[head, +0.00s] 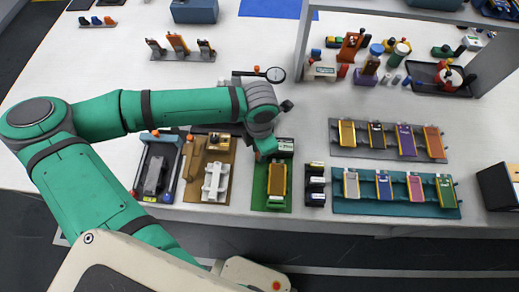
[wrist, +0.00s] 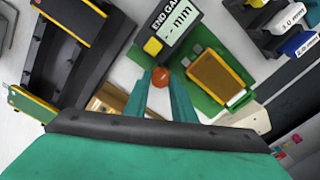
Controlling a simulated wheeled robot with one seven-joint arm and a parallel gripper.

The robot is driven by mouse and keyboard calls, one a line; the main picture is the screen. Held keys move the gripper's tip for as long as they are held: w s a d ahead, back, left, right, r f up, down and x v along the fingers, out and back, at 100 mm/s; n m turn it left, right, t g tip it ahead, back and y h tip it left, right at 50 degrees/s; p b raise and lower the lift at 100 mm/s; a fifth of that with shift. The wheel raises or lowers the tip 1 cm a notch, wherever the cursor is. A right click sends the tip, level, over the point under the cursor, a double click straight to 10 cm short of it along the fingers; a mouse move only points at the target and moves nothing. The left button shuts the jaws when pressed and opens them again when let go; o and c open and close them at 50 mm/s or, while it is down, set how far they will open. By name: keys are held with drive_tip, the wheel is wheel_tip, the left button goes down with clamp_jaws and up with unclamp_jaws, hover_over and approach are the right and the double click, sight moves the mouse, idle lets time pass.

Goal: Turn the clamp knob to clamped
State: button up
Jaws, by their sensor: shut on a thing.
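The clamp knob (wrist: 160,77) is a small orange-red knob at the edge of the green fixture (wrist: 203,56). My gripper (wrist: 163,80) has its two teal fingers on either side of the knob and is shut on it. A yellow pouch cell (wrist: 217,81) with grey tabs lies on the green fixture. In the head view my gripper (head: 262,154) is at the upper left corner of the green fixture (head: 258,190), and the pouch cell (head: 277,179) lies beside it. The knob is hidden there. I cannot tell which way the knob is turned.
An end gauge display (wrist: 175,22) reading in mm, with a yellow button, stands behind the knob. Black labelled blocks (head: 315,185) stand to the right of the fixture, and a brown fixture (head: 211,165) stands to the left. Racks of pouch cells (head: 397,207) lie farther right.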

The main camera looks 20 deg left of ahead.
drive_tip(key=o, duration=0.8)
drive_tip(key=shift+r, duration=0.1)
wheel_tip(320, 180, up, 11)
drive_tip(key=shift+f, duration=0.15)
idle(0.4)
